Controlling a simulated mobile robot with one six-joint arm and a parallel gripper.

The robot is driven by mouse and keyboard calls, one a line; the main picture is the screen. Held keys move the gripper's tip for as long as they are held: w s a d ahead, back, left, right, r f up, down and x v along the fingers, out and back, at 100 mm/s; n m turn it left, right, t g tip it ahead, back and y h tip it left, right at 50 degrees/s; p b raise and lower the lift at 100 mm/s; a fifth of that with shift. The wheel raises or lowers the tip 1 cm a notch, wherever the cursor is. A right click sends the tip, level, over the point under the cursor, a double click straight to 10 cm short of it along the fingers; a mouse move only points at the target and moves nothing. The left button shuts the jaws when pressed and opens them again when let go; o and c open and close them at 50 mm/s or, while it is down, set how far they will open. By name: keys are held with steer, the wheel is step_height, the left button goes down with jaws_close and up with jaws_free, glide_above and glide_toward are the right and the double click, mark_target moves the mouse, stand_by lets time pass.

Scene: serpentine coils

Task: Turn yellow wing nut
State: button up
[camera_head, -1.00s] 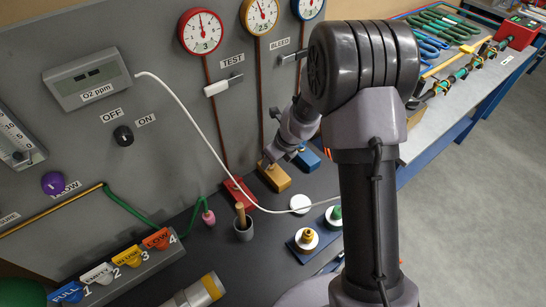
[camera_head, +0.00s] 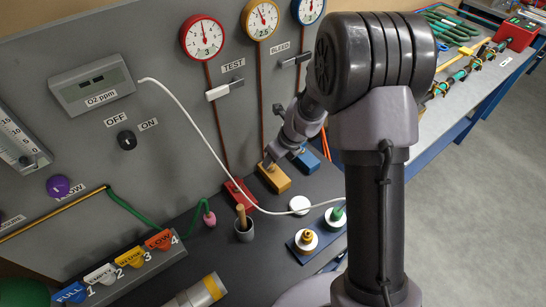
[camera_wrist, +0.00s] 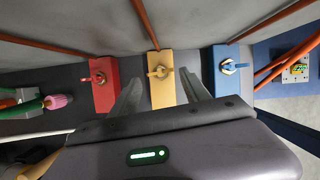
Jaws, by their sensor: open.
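The yellow wing nut (camera_wrist: 159,72) sits on the front of a yellow block (camera_wrist: 162,95) in the wrist view. In the head view the yellow block (camera_head: 275,180) stands at the foot of the panel, under the yellow-ringed gauge. My gripper (camera_wrist: 162,88) is open, with one finger on each side of the yellow block in the wrist view. It also shows in the head view (camera_head: 281,160), just above and beside the block. I cannot tell whether a finger touches it. The wing nut is hidden in the head view.
A red block (camera_wrist: 104,90) with a wing nut stands left of the yellow one, and a blue block (camera_wrist: 232,75) stands right. A white hose (camera_head: 205,135) runs from the meter past the blocks. A cup (camera_head: 244,231) and a white disc (camera_head: 299,204) stand nearby.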

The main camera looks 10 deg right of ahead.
steer(key=p+v, duration=0.5)
steer(key=v, duration=0.9)
steer(key=shift+r, duration=0.2)
